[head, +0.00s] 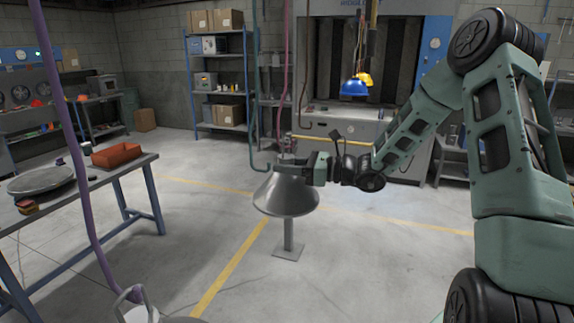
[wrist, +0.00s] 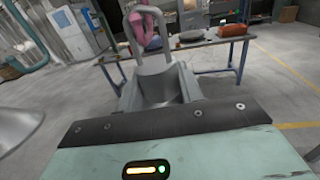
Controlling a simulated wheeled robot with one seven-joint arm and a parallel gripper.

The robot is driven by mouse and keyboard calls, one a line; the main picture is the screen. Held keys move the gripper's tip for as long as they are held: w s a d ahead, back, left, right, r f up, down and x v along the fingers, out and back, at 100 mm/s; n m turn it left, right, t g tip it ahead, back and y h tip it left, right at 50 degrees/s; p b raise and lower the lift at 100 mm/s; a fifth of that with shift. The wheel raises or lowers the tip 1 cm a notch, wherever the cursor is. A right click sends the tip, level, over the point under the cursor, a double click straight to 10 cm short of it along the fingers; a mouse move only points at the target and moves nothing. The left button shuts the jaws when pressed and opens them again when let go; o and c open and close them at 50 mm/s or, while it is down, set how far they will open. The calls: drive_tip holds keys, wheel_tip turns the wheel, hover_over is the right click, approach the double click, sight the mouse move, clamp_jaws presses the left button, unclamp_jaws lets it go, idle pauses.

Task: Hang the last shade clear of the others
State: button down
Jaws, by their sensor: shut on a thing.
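A grey metal cone shade (head: 287,197) is in my gripper (head: 308,170), which is shut at its neck. In the wrist view its neck (wrist: 155,82) and loop handle (wrist: 127,45) stand upright between the jaws. A pink hook (wrist: 146,32) shows within the loop's outline; I cannot tell whether it passes through. A pink hanging line (head: 285,80) comes down just above the shade in the head view. A blue shade (head: 353,88) and a yellow shade (head: 364,79) hang close together farther back. Another grey shade (head: 137,313) with a loop handle is cut off at the bottom.
A green hooked line (head: 252,100) ends just left of the held shade. A purple line (head: 75,150) hangs nearer. A post with a square base (head: 289,252) stands below the held shade. A worktable (head: 110,170) with a red bin (head: 116,155) is left.

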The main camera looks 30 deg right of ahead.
drive_tip(key=shift+f+b, duration=0.5)
drive_tip(key=shift+f, duration=0.25)
drive_tip(key=c, duration=0.8)
unclamp_jaws()
drive_tip(key=shift+c, duration=0.2)
drive_tip(key=b+v, duration=0.5)
drive_tip(key=v, duration=1.2)
drive_tip(key=shift+s, duration=0.2)
drive_tip(key=shift+d+r, duration=0.1)
drive_tip(key=shift+r, duration=0.05)
